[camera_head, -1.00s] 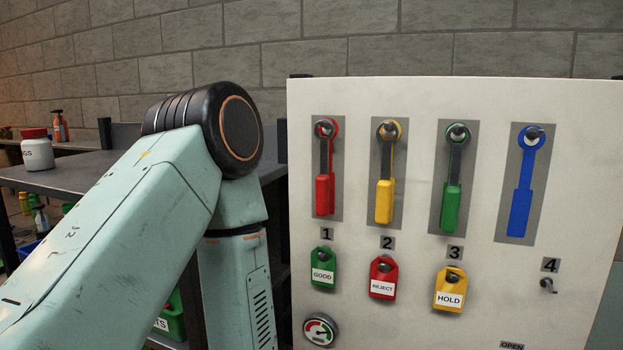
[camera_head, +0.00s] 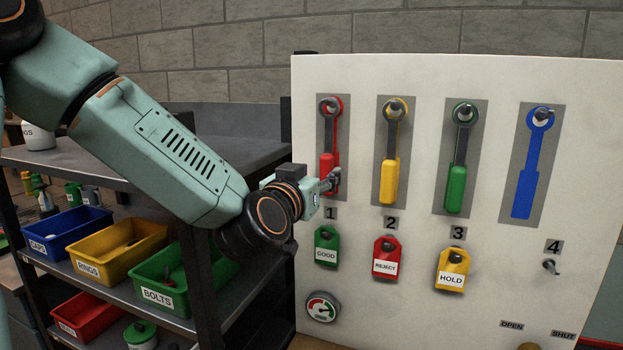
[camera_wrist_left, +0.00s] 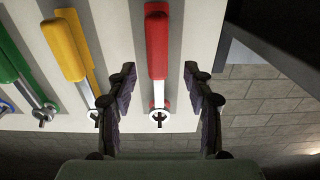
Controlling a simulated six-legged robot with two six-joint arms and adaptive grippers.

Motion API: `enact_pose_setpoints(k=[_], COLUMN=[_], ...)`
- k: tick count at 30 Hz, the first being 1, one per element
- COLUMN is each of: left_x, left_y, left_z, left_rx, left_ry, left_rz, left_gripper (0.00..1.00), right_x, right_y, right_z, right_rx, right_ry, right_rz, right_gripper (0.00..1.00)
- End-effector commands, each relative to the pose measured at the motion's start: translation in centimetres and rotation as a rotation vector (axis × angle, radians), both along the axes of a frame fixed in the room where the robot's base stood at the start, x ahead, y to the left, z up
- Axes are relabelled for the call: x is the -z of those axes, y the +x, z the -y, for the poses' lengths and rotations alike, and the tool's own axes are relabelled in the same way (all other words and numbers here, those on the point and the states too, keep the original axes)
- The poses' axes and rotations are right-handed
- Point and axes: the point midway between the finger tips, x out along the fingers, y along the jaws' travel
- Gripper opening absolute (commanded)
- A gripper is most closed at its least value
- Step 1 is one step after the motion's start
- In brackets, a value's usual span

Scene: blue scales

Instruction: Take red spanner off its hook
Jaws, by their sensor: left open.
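The red spanner (camera_head: 328,166) hangs upright from its hook at place 1 on the white board, over a red outline. It has a red handle, a grey shank and a ring end at the hook. In the left wrist view the red spanner (camera_wrist_left: 157,48) lies between my fingers, its ring and hook towards the bottom. My left gripper (camera_head: 334,181) is open at the lower handle, and it also shows in the left wrist view (camera_wrist_left: 162,85) with a gap on both sides of the spanner. I cannot tell whether it touches. My right gripper is not in view.
A yellow spanner (camera_head: 389,181) and a green spanner (camera_head: 456,186) hang to the right. A flat blue spanner shape (camera_head: 526,190) is at place 4. Tags (camera_head: 326,246) hang below. A dark shelf with bins (camera_head: 118,253) stands left of the board.

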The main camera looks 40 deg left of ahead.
Motion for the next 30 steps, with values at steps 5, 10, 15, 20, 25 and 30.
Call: enact_pose_setpoints(k=[5,10,15,20,25,30], left_x=[0.0,0.0,0.0,0.1,0.0,0.0], left_y=[2.7,4.5,5.3,5.4,5.3,5.3], left_z=[-0.6,-1.1,-1.2,-1.2,-1.2,-1.2], left_rx=[0.001,0.001,0.002,0.002,0.002,0.002], left_ry=[0.005,0.002,0.001,0.000,0.000,0.000], left_rz=[-0.002,-0.001,-0.002,-0.002,-0.002,-0.001], left_gripper=[0.52,0.52,0.52,0.52,0.45,0.31], right_x=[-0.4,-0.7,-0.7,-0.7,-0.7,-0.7], right_y=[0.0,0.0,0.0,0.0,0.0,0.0], right_z=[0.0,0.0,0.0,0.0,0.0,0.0], right_rx=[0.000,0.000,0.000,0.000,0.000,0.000], right_ry=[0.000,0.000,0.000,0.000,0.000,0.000], right_rz=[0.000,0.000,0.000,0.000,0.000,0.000], right_gripper=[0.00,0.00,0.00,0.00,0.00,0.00])
